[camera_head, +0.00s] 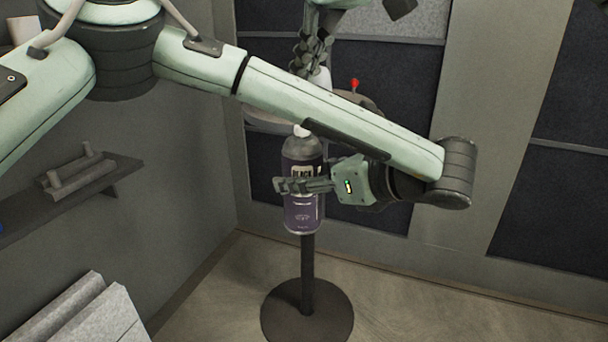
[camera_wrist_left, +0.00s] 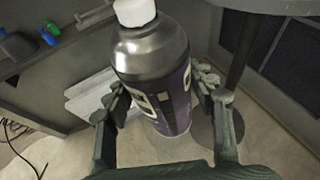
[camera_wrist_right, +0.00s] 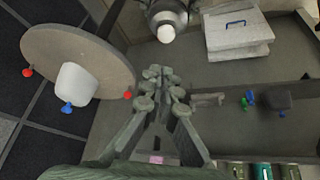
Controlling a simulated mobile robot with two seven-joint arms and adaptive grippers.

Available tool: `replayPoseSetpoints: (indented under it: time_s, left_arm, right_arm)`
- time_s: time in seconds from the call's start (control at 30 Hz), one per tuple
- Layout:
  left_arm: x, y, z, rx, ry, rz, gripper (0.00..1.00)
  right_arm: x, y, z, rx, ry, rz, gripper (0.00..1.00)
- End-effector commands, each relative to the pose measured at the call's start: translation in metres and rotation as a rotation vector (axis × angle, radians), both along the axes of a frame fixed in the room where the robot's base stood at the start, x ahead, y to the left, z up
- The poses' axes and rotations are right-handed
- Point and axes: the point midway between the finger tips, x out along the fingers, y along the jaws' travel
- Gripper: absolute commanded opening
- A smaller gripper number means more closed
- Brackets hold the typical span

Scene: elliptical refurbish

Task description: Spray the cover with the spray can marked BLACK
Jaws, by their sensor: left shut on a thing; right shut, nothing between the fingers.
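My left gripper (camera_head: 303,185) is shut around the body of the spray can (camera_head: 303,212), which has a purple lower body, a grey shoulder and a BLACK label. The can is upright, its white cap at the top; it fills the middle of the left wrist view (camera_wrist_left: 150,60). A white piece, seemingly the cover (camera_wrist_right: 75,85), sits on a round grey turntable (camera_wrist_right: 50,45) in the right wrist view. In the head view the white piece (camera_head: 320,78) is partly hidden behind my left arm. My right gripper (camera_head: 312,55) is shut and empty, pointing down near it.
The turntable stands on a thin post with a round dark base (camera_head: 307,310). Red pins (camera_head: 355,84) stick out by its rim. A wall shelf (camera_head: 70,195) is at left, with pale boxes (camera_head: 85,318) below. The floor right of the base is clear.

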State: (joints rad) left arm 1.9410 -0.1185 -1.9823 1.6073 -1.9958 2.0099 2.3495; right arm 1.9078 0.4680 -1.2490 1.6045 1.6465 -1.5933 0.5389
Motion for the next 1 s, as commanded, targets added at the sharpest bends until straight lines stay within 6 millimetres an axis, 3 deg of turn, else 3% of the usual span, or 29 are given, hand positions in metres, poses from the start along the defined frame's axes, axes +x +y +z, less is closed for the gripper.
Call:
replayPoseSetpoints:
  time_s: [0.2, 0.4, 1.0]
  left_arm:
    - [0.000, 0.000, 0.001, 0.000, -0.003, 0.001, 0.20]
    - [0.000, 0.000, 0.001, 0.000, -0.003, 0.001, 0.20]
    - [0.000, 0.000, 0.001, 0.000, -0.003, 0.001, 0.20]
  right_arm:
    - [0.000, 0.000, -0.026, 0.000, 0.001, 0.003, 0.00]
    - [0.000, 0.000, -0.037, 0.001, -0.001, 0.001, 0.00]
    - [0.000, 0.000, -0.039, 0.001, -0.002, 0.002, 0.00]
